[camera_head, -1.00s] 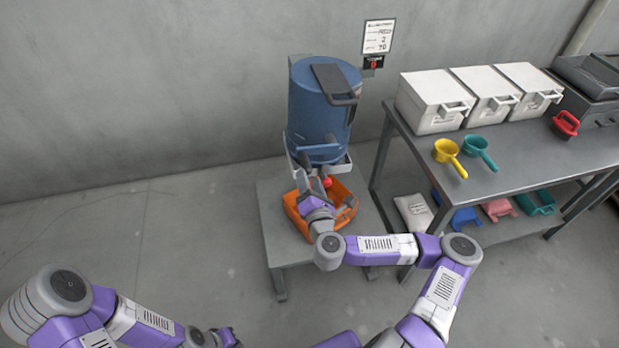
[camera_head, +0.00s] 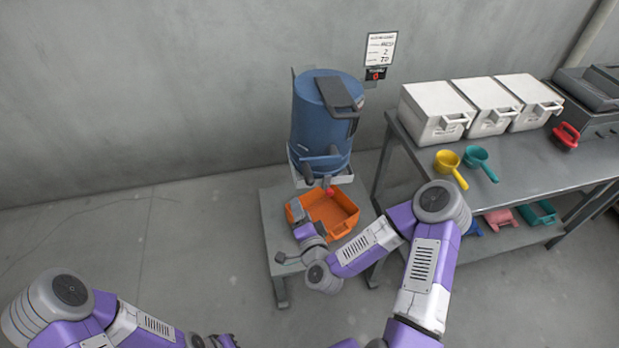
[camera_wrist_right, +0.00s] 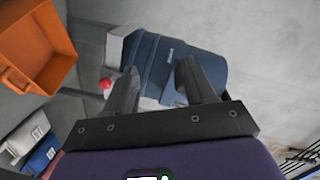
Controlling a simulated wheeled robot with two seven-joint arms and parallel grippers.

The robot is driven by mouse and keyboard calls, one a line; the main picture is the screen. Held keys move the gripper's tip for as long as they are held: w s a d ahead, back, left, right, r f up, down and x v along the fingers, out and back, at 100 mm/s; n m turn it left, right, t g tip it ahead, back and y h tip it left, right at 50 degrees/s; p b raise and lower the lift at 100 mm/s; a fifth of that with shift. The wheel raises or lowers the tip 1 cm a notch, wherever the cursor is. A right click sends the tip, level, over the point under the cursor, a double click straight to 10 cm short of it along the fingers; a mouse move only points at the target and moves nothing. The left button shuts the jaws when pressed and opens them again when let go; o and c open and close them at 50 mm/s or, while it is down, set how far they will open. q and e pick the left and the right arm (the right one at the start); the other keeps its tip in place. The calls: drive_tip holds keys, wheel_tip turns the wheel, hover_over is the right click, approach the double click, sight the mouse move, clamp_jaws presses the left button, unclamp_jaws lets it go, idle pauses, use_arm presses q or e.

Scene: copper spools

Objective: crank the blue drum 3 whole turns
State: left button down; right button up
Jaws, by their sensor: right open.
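The blue drum (camera_head: 317,125) stands upright on the low grey stand near the wall, with a dark grey bar on its top. A red knob (camera_head: 329,189) shows below its front; in the right wrist view the red knob (camera_wrist_right: 105,84) is just left of the fingers. My right gripper (camera_head: 303,226) is low in front of the drum, beside the orange bin. In the right wrist view the right gripper's (camera_wrist_right: 157,80) fingers are apart, with nothing between them but the drum (camera_wrist_right: 165,65) behind. My left gripper (camera_head: 223,341) is at the bottom edge, mostly cut off.
An orange bin (camera_head: 350,207) sits on the stand (camera_head: 265,215) under the drum. A sign and small red-digit display (camera_head: 376,75) hang on the wall. The table (camera_head: 515,178) at right carries white boxes, yellow and teal scoops. Floor at left is clear.

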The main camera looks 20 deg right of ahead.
sight(311, 184)
drive_tip(key=d+r+n, duration=0.1)
drive_tip(key=n, duration=0.3)
drive_tip(key=d+r+n+h, duration=0.1)
drive_tip(key=n, duration=0.4)
drive_tip(key=d+r+n+t, duration=0.1)
drive_tip(key=d+r+n, duration=0.1)
drive_tip(key=n, duration=0.2)
drive_tip(key=shift+s+r+h+p, duration=0.1)
drive_tip(key=shift+h+p, duration=0.3)
drive_tip(key=shift+n, duration=0.3)
drive_tip(key=x, duration=0.7)
clamp_jaws()
